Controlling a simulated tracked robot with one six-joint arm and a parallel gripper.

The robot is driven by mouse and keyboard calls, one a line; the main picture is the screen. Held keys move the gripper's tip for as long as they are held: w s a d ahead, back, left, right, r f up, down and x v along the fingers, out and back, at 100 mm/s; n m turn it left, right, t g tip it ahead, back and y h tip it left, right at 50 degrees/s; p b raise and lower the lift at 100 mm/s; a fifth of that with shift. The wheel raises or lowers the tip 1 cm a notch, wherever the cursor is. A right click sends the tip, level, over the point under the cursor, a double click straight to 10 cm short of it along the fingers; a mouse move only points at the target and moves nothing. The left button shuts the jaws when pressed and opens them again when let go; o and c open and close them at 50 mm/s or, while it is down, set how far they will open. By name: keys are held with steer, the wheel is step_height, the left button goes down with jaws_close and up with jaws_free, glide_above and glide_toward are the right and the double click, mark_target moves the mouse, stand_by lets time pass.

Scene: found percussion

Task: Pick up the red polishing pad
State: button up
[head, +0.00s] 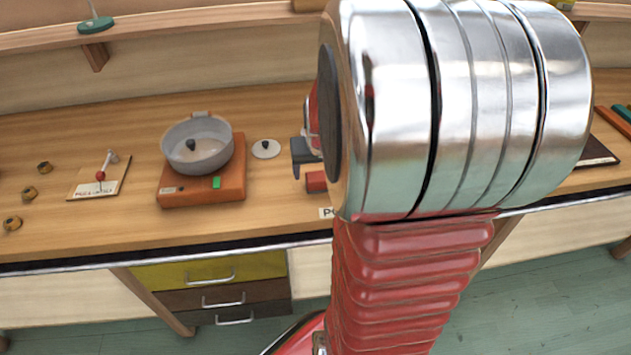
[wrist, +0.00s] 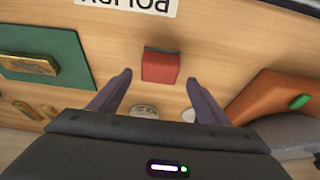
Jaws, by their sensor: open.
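The red polishing pad (wrist: 160,66) is a small red block with a dark edge. It lies on the wooden bench below the printed label in the wrist view. In the head view the red pad (head: 316,181) shows partly, with my arm covering its right side. My gripper (wrist: 163,82) is open, its two dark fingers on either side of the pad's position in the picture and apart from it. In the head view a dark part of my gripper (head: 304,157) shows just above the pad; the rest is hidden behind my arm.
An orange base (head: 202,190) with a grey pot (head: 197,147) stands left of the pad. A white lid-like disc (head: 265,149) lies between them. In the wrist view a green board (wrist: 50,62) with a brass piece lies left. Bare bench surrounds the pad.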

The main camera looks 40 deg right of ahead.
mark_target(317, 174)
steer(key=shift+x, duration=1.6)
steer(key=c, duration=1.2)
steer(key=shift+o, duration=0.2)
steer(key=shift+r, duration=0.1)
step_height(317, 174, up, 10)
steer(key=shift+f, duration=0.1)
